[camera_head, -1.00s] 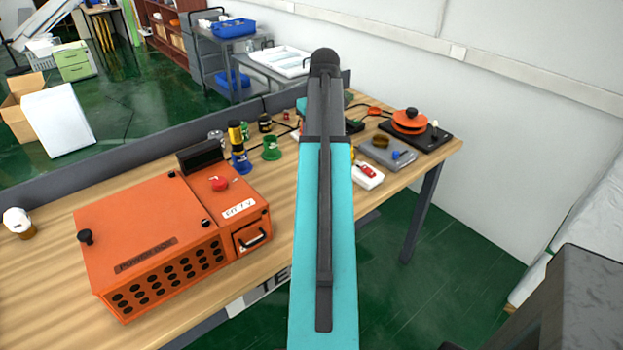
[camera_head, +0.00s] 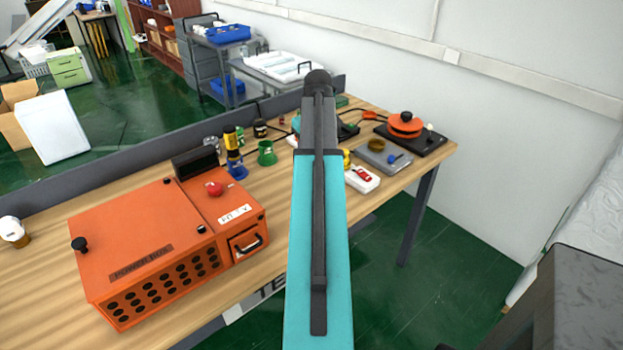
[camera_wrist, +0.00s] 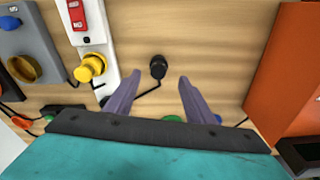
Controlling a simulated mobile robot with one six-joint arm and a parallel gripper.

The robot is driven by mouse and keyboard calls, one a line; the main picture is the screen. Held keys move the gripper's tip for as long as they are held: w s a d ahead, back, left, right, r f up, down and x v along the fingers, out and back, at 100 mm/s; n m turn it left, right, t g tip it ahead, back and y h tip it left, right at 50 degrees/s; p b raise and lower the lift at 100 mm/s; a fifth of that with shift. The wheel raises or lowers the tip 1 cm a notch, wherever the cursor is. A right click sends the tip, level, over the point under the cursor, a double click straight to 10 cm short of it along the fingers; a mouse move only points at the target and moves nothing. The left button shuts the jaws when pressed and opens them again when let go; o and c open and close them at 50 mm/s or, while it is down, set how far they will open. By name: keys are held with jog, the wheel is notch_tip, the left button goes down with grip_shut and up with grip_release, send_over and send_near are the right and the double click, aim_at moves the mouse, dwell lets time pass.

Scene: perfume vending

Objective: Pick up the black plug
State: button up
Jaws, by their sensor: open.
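The black plug (camera_wrist: 157,66) shows in the wrist view as a small round black piece on the wooden table, with a thin black cable running from it. My gripper (camera_wrist: 159,76) is open, with its two fingers to the left and right of the plug in the picture. The plug appears between and just beyond the fingertips; I see no contact, and the height of the fingers above it is hard to tell. In the head view my arm hides the plug and the gripper.
A white power strip (camera_wrist: 98,50) with a red switch and a yellow plug (camera_wrist: 90,66) lies left of the fingers. A grey device (camera_wrist: 30,45) is farther left. The orange power box (camera_head: 150,245) stands to the right in the wrist view. Bare table surrounds the plug.

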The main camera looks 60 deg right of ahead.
jog(key=f, duration=0.4)
jog(key=shift+w+d+f+p, duration=0.15)
jog(key=shift+w+p, duration=0.05)
jog(key=shift+p, duration=0.15)
jog(key=shift+f, duration=0.3)
jog(key=shift+w+d+f+p, duration=0.2)
jog(key=shift+f+p, duration=0.2)
jog(key=shift+f, duration=0.4)
jog(key=shift+w+d+f+p, duration=0.15)
jog(key=shift+f+p, duration=0.2)
jog(key=shift+f, duration=0.4)
jog(key=shift+w+f, duration=0.1)
jog(key=shift+f, duration=0.9)
jog(key=c, duration=1)
jog(key=shift+r, duration=0.15)
